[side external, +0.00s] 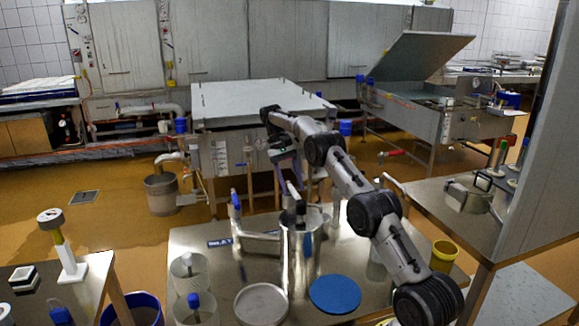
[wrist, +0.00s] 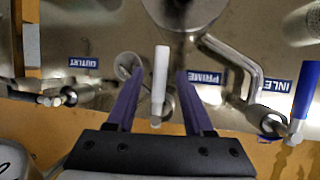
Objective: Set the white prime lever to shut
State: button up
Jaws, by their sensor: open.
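The white prime lever (wrist: 160,82) is in the middle of the wrist view, near the PRIME label (wrist: 202,78). It points up the picture from a metal fitting. My gripper (wrist: 158,75) is open, with one purple finger on each side of the lever and a visible gap to both. I cannot tell whether the fingers are level with the lever or above it. In the side external view my gripper (side external: 284,158) hangs above the steel table, over the piping. The lever is too small there to make out surely.
A blue lever (wrist: 306,100) stands by the INLET label at the right. The OUTLET label (wrist: 83,62) is at the left. A steel pot (side external: 302,235), a blue disc (side external: 335,294) and clear containers (side external: 190,272) stand on the table (side external: 205,240).

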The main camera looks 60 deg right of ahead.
jog(key=d+n+t+h, duration=0.3)
jog(key=d+n+h, duration=0.4)
jog(key=n, duration=1.1)
jog(key=w+a+r+t, duration=0.1)
jog(key=a+r, duration=0.4)
jog(key=r, duration=0.5)
jog(key=a+r, duration=0.5)
jog(key=r, duration=0.4)
jog(key=s+a+r+t, duration=0.1)
jog(key=s+a+r, duration=0.2)
jog(key=a, duration=0.3)
jog(key=s+a+r+n+t, duration=0.1)
jog(key=s+a+r+t, duration=0.1)
jog(key=s+a+r, duration=0.2)
jog(key=shift+a+y, duration=0.3)
jog(key=shift+a, duration=1)
